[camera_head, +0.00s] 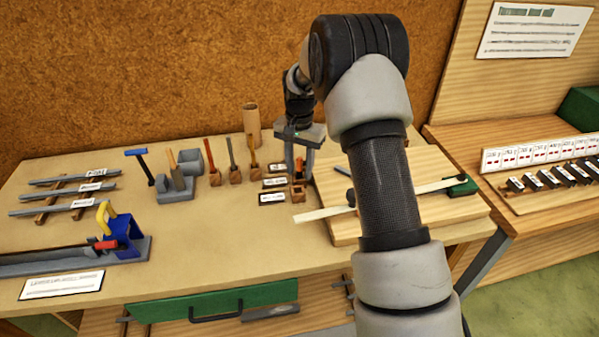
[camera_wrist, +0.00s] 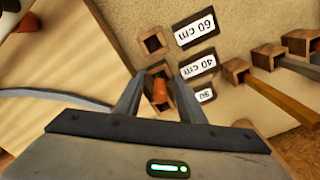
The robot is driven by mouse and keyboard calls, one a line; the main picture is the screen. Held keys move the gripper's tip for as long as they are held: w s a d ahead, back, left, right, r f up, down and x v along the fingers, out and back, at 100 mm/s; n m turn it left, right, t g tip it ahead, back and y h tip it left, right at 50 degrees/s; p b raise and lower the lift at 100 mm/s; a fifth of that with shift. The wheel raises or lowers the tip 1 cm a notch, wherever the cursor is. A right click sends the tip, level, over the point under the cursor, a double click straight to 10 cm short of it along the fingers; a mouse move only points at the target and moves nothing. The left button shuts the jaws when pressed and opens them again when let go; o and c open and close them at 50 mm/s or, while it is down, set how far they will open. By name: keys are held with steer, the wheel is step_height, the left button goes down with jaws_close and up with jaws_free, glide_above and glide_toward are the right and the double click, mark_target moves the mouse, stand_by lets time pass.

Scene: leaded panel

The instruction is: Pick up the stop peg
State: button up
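The likely stop peg is a small orange-brown peg (camera_wrist: 160,91) standing in a square wooden socket (camera_wrist: 152,73). In the head view, the peg (camera_head: 298,178) shows small below my gripper, partly hidden by it. My gripper (camera_head: 299,165) points down over the socket row from above. In the wrist view, my gripper (camera_wrist: 160,80) is open, with one finger on each side of the peg. Gaps show between the peg and both fingers. I cannot tell exactly how far down the fingertips reach.
An empty wooden socket (camera_wrist: 152,40) sits beside the "60 cm" label (camera_wrist: 196,29); a "40 cm" label (camera_wrist: 197,65) is next to it. Upright tools in wooden blocks (camera_head: 235,175) stand left of my gripper. A wooden board (camera_head: 440,170) with a pale strip (camera_head: 318,213) lies right.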

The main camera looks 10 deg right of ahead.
steer(key=shift+c, duration=0.5)
jaws_close()
steer(key=shift+r, duration=0.15)
